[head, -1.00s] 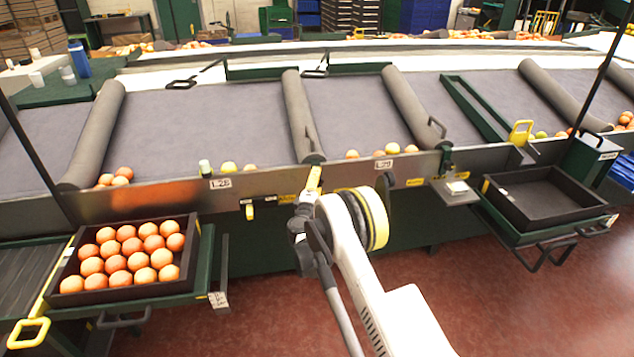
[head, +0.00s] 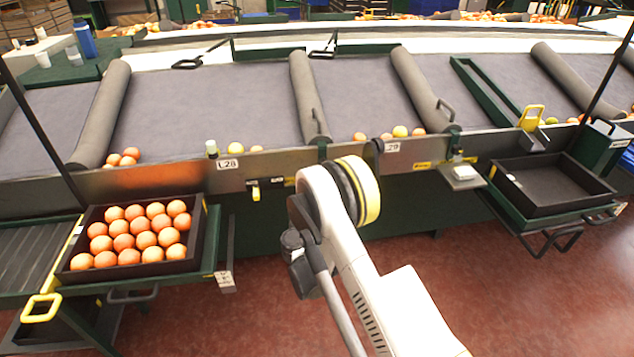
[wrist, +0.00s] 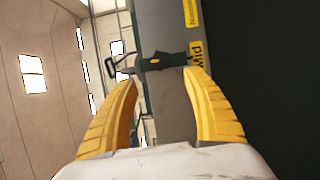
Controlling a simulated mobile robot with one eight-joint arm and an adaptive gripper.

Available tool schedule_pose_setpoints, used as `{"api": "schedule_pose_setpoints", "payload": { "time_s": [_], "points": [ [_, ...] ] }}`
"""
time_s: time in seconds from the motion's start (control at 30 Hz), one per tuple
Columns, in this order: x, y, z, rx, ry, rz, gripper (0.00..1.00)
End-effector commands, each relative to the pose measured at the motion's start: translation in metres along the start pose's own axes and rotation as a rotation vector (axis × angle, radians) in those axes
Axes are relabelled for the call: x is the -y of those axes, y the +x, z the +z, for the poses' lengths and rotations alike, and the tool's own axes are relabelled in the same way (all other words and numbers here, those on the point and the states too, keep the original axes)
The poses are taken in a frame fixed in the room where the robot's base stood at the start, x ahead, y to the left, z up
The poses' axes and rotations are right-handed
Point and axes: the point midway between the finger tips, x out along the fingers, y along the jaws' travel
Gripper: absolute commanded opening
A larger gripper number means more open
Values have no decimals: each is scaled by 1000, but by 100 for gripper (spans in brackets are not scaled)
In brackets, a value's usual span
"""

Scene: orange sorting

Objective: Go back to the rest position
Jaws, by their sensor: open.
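My gripper (wrist: 162,85) shows in the wrist view as two yellow fingers spread apart, with nothing between them. Beyond the fingers are a grey metal rail with yellow labels and a dark green part. In the head view my white arm rises from the bottom middle and folds at a joint with a yellow ring; the fingers are hidden there. A dark crate (head: 203,247) full of oranges (head: 137,234) stands on the left stand. An empty dark crate (head: 549,213) stands on the right stand.
The sorting table (head: 210,105) runs across the view, split by grey padded rollers (head: 310,100). A few oranges (head: 122,158) lie along its front edge. Red floor (head: 480,290) is open at the lower right.

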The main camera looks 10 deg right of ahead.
Motion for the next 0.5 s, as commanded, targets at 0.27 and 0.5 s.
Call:
{"api": "schedule_pose_setpoints", "payload": {
  "time_s": [0.27,0.5],
  "points": [
    [0,0,0,0,0,0,59],
    [-42,9,18,42,89,-69,59]
  ]
}}
